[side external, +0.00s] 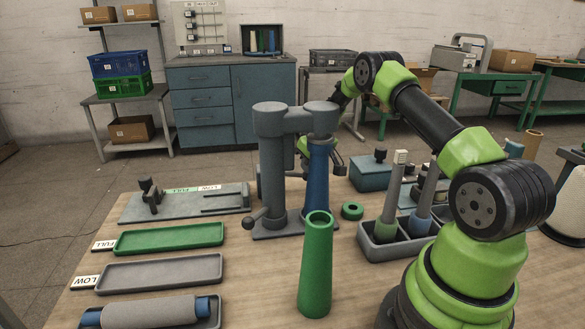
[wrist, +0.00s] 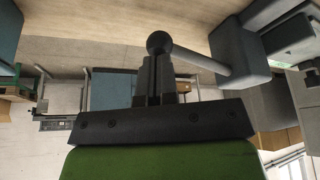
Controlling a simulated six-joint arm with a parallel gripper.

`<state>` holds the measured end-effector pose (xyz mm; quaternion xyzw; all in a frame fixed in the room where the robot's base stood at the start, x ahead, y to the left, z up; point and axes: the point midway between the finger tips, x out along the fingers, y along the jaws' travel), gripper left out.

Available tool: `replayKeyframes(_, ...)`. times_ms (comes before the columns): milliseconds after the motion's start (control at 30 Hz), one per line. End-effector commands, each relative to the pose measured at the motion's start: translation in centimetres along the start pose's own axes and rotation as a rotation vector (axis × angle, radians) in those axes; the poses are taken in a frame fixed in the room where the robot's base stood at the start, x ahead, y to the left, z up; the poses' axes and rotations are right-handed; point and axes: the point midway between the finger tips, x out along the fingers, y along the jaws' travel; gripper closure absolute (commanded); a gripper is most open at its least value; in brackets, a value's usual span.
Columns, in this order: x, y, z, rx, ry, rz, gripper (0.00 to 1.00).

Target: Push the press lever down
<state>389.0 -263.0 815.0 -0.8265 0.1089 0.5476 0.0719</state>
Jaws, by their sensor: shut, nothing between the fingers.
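The grey press (side external: 268,160) stands on the table with a blue cone (side external: 318,185) upright under its head. My gripper (wrist: 155,60) is shut and empty. In the side view it is mostly hidden behind the press. I cannot tell whether the fingertips touch the ball.
A green cone (side external: 316,265) stands in front of the press. A green tray (side external: 170,238) and a grey tray (side external: 162,270) lie to the left.

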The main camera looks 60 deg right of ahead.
Motion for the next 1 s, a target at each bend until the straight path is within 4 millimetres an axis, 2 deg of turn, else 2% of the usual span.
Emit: replayKeyframes(1000,-6.5,0.0,-2.8,0.0,0.001,0.0,1.0)
